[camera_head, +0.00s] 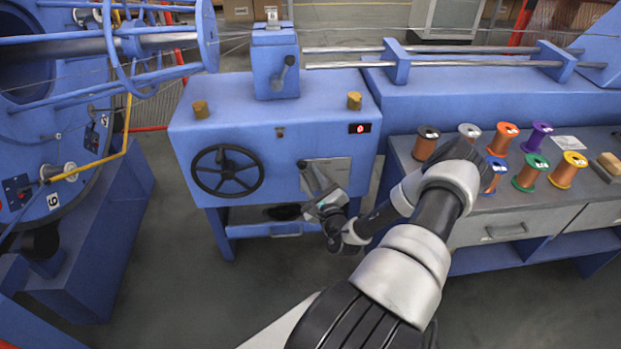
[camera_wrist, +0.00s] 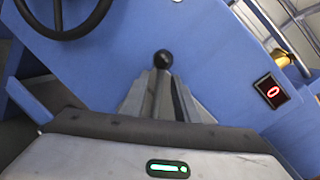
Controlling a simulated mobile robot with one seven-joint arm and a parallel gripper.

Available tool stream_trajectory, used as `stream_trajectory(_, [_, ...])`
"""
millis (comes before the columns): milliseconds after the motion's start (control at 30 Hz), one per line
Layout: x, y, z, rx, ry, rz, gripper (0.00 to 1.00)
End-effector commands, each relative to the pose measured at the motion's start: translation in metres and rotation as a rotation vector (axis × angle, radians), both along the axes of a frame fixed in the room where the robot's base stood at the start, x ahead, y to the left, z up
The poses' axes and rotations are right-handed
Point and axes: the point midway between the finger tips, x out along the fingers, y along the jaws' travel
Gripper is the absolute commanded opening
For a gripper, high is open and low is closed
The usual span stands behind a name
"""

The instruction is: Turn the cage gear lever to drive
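The cage gear lever (camera_wrist: 163,60) has a round black knob and a grey stem, seen in the middle of the wrist view. In the head view its dark knob (camera_head: 302,163) shows at the left edge of a metal plate (camera_head: 340,169) on the blue machine's front. My gripper (camera_head: 318,182) is at this plate, close to the lever. In the wrist view my gripper's grey fingers (camera_wrist: 165,95) lie on both sides of the stem, below the knob. Whether they touch or grip the stem is unclear. The lever's lower end is hidden.
A black handwheel (camera_head: 227,170) is left of the lever. A bench with several coloured spools (camera_head: 536,136) stands right, beside my arm. Floor is clear in front.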

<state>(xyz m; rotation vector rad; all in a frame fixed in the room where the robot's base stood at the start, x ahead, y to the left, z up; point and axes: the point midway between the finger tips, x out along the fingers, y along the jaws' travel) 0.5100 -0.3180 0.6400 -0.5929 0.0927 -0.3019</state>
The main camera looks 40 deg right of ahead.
Motion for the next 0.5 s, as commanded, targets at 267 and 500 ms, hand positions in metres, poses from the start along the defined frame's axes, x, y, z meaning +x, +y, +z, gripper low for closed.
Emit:
stream_trajectory(267, [0.0039, -0.0013, 0.0006, 0.0, 0.0, 0.0, 0.28])
stream_trajectory(500, [0.0036, -0.0012, 0.0004, 0.0, 0.0, 0.0, 0.0])
